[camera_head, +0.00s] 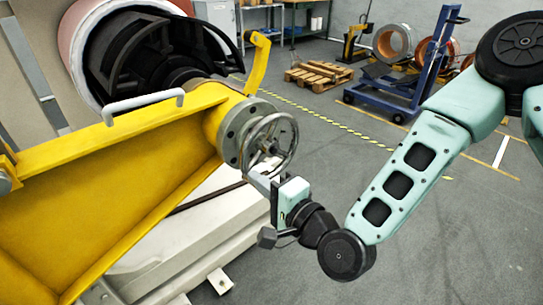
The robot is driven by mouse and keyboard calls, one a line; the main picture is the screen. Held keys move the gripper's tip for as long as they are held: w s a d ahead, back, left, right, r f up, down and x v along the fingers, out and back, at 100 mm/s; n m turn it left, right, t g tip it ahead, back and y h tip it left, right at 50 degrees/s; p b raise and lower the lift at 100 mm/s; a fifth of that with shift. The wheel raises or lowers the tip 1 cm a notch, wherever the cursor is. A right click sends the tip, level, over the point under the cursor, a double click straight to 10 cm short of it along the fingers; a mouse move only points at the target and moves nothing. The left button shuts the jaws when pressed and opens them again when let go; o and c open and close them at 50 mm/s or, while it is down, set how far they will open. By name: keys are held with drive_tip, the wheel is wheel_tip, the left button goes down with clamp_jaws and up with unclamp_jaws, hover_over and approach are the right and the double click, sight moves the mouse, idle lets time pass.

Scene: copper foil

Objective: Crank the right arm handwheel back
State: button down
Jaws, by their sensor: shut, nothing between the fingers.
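The handwheel (285,125) is a grey spoked wheel on a round flange (233,131) at the right end of the yellow arm (120,185). My gripper (252,176) is just below the wheel's lower left rim, its fingers pointing up and left toward the flange. The fingers are shut with nothing between them. I cannot tell whether they touch the rim. My teal and black arm comes in from the upper right.
A large copper-edged roll (75,40) with a black hub sits behind the yellow arm. A pale machine base (180,240) lies below. A pallet (318,76) and a blue trolley (390,90) stand farther back. Grey floor (440,240) is clear at lower right.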

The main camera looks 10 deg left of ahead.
drive_tip(key=w+d+f+b, duration=0.4)
drive_tip(key=w+d+f, duration=0.2)
drive_tip(key=w+f, duration=0.2)
drive_tip(key=w+d+r+p, duration=0.2)
drive_tip(key=w+r+p, duration=0.1)
drive_tip(key=r+p, duration=0.15)
drive_tip(key=w+d+r+p, duration=0.3)
drive_tip(key=r+p, duration=0.1)
drive_tip(key=r, duration=0.2)
drive_tip(key=s+a+r+p, duration=0.4)
drive_tip(key=s+a+r, duration=0.2)
drive_tip(key=s+r, duration=0.1)
drive_tip(key=s+a+f+b, duration=0.1)
drive_tip(key=s, duration=0.1)
drive_tip(key=s+a+f+b, duration=0.1)
drive_tip(key=s+a+b, duration=0.1)
drive_tip(key=s+a+f+b, duration=0.1)
drive_tip(key=s+f+b, duration=0.1)
drive_tip(key=shift+s+a, duration=0.2)
drive_tip(key=shift+a, duration=0.1)
drive_tip(key=f+b, duration=0.3)
drive_tip(key=f, duration=0.1)
drive_tip(key=shift+s+a+b, duration=0.25)
drive_tip(key=shift+s+b, duration=0.1)
drive_tip(key=shift+b, duration=0.05)
drive_tip(key=shift+f+b, duration=0.45)
drive_tip(key=shift+f, duration=0.2)
